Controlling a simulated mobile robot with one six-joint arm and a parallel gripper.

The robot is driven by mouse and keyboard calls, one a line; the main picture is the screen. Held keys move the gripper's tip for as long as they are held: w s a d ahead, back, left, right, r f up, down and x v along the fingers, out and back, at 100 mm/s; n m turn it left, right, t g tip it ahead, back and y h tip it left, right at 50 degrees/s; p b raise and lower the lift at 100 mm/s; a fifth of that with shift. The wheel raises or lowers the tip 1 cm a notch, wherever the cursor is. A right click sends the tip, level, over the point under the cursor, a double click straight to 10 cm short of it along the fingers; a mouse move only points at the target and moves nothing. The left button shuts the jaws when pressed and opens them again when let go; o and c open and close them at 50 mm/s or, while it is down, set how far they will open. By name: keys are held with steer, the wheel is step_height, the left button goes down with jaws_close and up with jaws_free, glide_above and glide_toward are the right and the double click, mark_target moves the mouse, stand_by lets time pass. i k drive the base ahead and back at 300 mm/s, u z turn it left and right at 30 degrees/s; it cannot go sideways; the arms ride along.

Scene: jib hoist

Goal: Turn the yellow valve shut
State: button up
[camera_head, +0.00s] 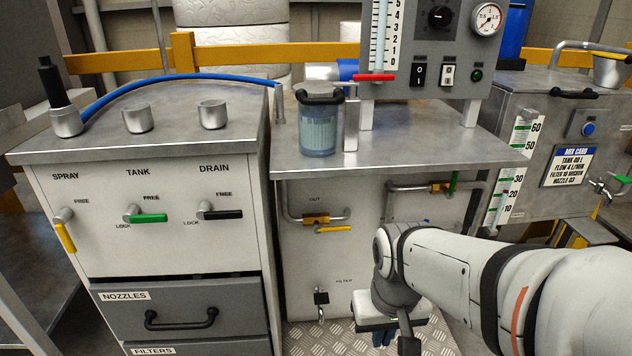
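A valve with a yellow lever (335,229) sits on a grey pipe on the white cabinet front, under a label that seems to read "OUT". Its brass body (315,220) is just above the lever. The lever lies roughly level, along the pipe. Another yellow lever (65,238) hangs slanting down at the SPRAY knob on the left cabinet. My gripper (383,337) is low, to the right of and below the valve, apart from it. It is partly hidden by my wrist, and its fingers are too unclear to tell open from shut.
A second brass valve (440,187) with a green lever is on a pipe at the right. A small tap (321,298) juts out below the yellow valve. A red lever (375,77) and a clear filter jar (319,125) are above the worktop.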

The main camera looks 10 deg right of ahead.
mark_target(337, 228)
steer(key=z, duration=2.05)
steer(key=k, duration=1.4)
steer(key=u, duration=0.85)
steer(key=i, duration=1)
steer(key=u, duration=0.05)
